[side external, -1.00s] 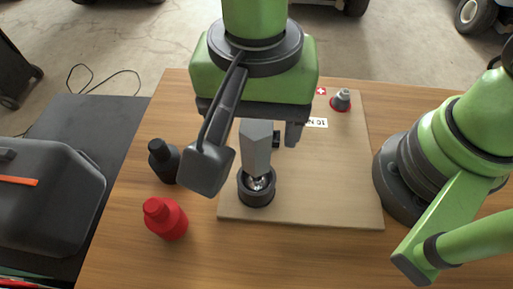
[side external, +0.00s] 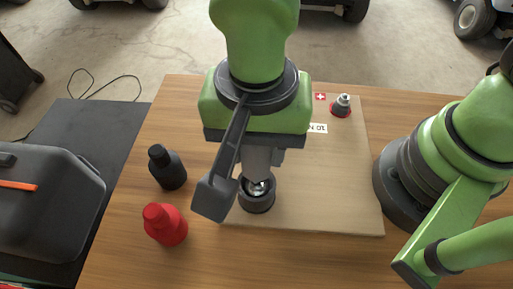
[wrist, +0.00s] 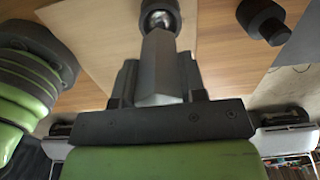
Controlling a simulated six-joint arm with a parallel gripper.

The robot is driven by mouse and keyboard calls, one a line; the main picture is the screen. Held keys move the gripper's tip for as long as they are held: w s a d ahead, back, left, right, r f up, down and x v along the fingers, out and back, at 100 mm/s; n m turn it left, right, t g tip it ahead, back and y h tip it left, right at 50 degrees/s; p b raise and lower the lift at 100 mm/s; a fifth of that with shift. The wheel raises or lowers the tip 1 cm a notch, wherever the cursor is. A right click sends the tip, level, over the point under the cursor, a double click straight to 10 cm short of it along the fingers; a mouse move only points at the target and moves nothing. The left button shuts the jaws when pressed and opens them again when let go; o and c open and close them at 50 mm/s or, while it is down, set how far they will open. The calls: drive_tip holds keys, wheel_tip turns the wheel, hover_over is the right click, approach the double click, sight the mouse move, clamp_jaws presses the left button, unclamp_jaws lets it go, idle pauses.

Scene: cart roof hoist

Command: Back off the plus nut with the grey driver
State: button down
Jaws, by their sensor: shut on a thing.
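The grey driver (side external: 257,161) stands upright with its shiny lower end in a dark round holder (side external: 257,204) at the near edge of the board. In the wrist view the grey driver (wrist: 160,65) runs between both fingers, and its metal end sits inside the dark ring (wrist: 175,29). My gripper (wrist: 160,85) is shut on the driver; in the side view the wrist hides much of the grip.
A black bottle-shaped piece (side external: 167,168) and a red one (side external: 165,225) stand on the wooden table left of the pale board (side external: 330,200). A white label (side external: 317,128) lies on the board. A dark case (side external: 45,200) is at far left. The board's right half is mostly clear.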

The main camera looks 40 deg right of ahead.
wheel_tip(320, 180, up, 8)
drive_tip(key=shift+r, duration=0.2)
drive_tip(key=shift+w+d+r+m, duration=0.3)
drive_tip(key=shift+w+d+r, duration=0.25)
drive_tip(key=shift+d+r, duration=0.15)
drive_tip(key=w+d+m, duration=0.2)
drive_tip(key=d+m, duration=0.7)
drive_tip(key=d, duration=1.5)
drive_tip(key=shift+w+d, duration=0.25)
drive_tip(key=shift+d, duration=0.15)
drive_tip(key=shift+r, duration=0.1)
drive_tip(key=shift+f, duration=2.3)
